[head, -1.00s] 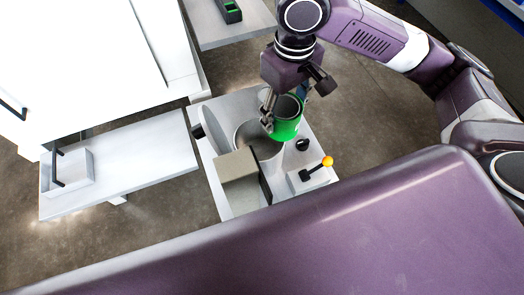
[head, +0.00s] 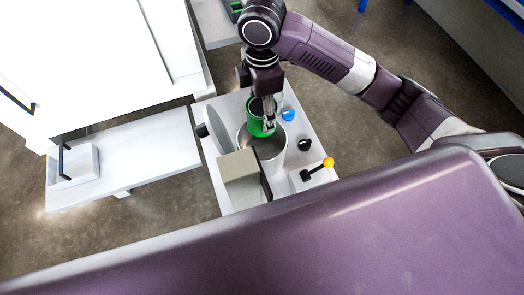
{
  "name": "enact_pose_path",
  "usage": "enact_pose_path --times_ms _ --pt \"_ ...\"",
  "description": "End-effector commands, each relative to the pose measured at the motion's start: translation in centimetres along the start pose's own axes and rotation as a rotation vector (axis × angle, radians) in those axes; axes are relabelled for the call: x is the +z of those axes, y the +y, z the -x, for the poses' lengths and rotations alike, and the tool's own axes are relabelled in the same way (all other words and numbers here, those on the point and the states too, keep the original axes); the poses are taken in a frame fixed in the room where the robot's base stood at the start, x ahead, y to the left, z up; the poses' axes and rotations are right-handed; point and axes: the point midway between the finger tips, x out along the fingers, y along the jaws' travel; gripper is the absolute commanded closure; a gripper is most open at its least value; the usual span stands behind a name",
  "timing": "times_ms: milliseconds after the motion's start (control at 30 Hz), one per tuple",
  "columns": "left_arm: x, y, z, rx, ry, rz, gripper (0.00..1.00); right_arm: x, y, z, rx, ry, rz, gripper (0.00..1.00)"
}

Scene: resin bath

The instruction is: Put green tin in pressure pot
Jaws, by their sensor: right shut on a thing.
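The green tin (head: 257,128) is an open-topped cylinder. My right gripper (head: 268,122) is shut on its wall and holds it upright over the far part of the pressure pot's mouth. The pressure pot (head: 272,165) is a grey metal cylinder with an open top, set in a pale bench unit. The tin hides part of the pot's far rim. I cannot tell how far the tin's base is below the rim. My left gripper is not in view.
A round lid (head: 213,135) stands open at the pot's left. A beige box (head: 238,178) sits in front. A blue knob (head: 288,114), a black knob (head: 305,144) and a yellow-tipped lever (head: 327,163) are on the right. A tray (head: 73,165) lies on the left table.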

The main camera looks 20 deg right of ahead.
Motion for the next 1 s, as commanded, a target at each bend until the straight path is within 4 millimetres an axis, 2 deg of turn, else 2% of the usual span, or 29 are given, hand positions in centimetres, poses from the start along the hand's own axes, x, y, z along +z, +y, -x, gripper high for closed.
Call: enact_pose_path --times_ms 400,500,767,1000 --pt "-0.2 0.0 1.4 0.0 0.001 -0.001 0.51 0.1 -0.2 -10.4 -0.004 -0.002 -0.001 0.89" --pt "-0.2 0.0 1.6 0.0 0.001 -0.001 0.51 0.0 -0.1 -12.5 -0.003 -0.001 0.0 0.89" --pt "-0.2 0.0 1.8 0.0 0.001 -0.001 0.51 0.0 -0.1 -15.1 -0.001 -0.001 0.0 0.89" --pt "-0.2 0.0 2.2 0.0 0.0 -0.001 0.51 0.0 -0.1 -18.4 -0.001 0.0 0.0 0.89"
